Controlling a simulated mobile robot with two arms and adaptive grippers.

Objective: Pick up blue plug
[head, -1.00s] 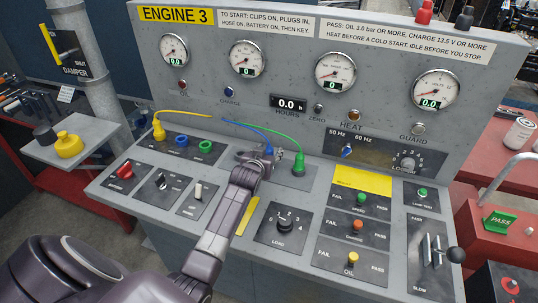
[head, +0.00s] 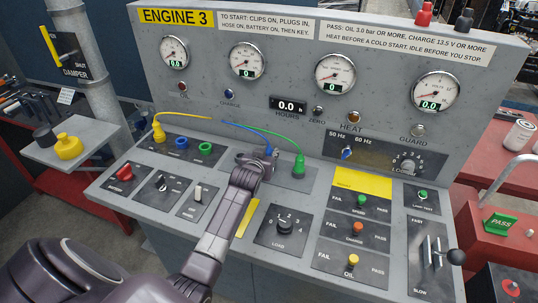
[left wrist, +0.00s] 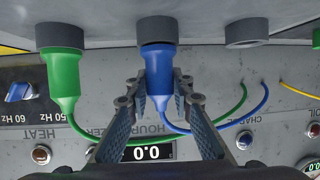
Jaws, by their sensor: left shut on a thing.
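The blue plug (left wrist: 159,75) shows upside down in the left wrist view, between the two fingers of my left gripper (left wrist: 160,92). Its blue cable leads off toward the panel face. In the head view the blue plug (head: 268,150) is a small blue piece at the tip of my left gripper (head: 258,161), mostly hidden by it. The plug's wide end meets a dark round ring in the left wrist view; I cannot tell whether it is seated in it. My left gripper is shut on the plug. My right gripper is not in view.
The green plug (head: 299,165) stands upright close to the right of my left gripper. The yellow plug (head: 158,130) stands at the left, near blue and green ring sockets (head: 205,148). The load knob (head: 284,224) and switches lie in front. The gauge panel rises behind.

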